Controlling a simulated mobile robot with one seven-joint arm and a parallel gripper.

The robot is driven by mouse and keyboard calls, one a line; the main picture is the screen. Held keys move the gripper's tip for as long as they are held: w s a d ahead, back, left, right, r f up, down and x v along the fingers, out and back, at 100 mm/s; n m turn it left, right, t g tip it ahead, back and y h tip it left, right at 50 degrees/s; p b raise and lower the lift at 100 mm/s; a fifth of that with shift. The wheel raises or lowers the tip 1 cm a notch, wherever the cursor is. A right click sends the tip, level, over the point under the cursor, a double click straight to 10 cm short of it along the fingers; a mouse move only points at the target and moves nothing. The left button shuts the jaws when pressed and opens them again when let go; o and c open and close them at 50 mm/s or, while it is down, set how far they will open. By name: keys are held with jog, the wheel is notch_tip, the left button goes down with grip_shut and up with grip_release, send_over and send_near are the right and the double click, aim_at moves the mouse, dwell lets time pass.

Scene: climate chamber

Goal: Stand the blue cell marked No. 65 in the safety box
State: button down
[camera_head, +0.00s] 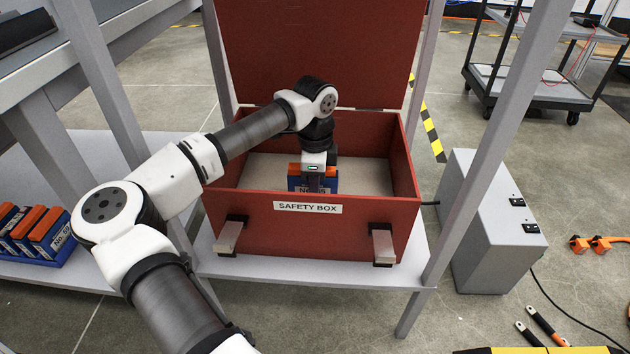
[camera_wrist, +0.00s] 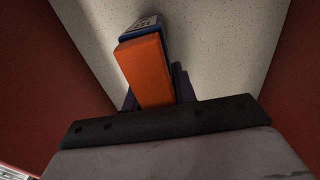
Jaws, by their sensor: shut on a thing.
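The safety box (camera_head: 335,228) is a red box with its lid (camera_head: 325,50) raised, standing on a grey shelf. My gripper (camera_head: 314,180) reaches down inside the box near its front wall. It is shut on a blue cell (camera_head: 297,184) with an orange top; its label reads "No." and ends in 5, partly covered by the gripper. In the wrist view the cell (camera_wrist: 146,72) sits between the fingers (camera_wrist: 158,92), orange top toward the camera. The cell looks upright. The front wall hides its base, so I cannot tell whether it touches the box floor (camera_head: 365,175).
Several blue-and-orange cells (camera_head: 35,232), one marked No. 59, stand in a blue holder on the left shelf. Grey posts (camera_head: 485,150) flank the box. A grey cabinet (camera_head: 492,225) stands at right. The box floor around the held cell looks bare.

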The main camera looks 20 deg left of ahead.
jog(key=shift+r, duration=0.1)
dwell(0.3)
jog(key=c, duration=1)
grip_release()
jog(key=shift+c, duration=0.2)
jog(key=shift+o, duration=0.2)
jog(key=shift+o, duration=1)
jog(key=shift+r+p, duration=2.55)
jog(key=shift+r, duration=1.15)
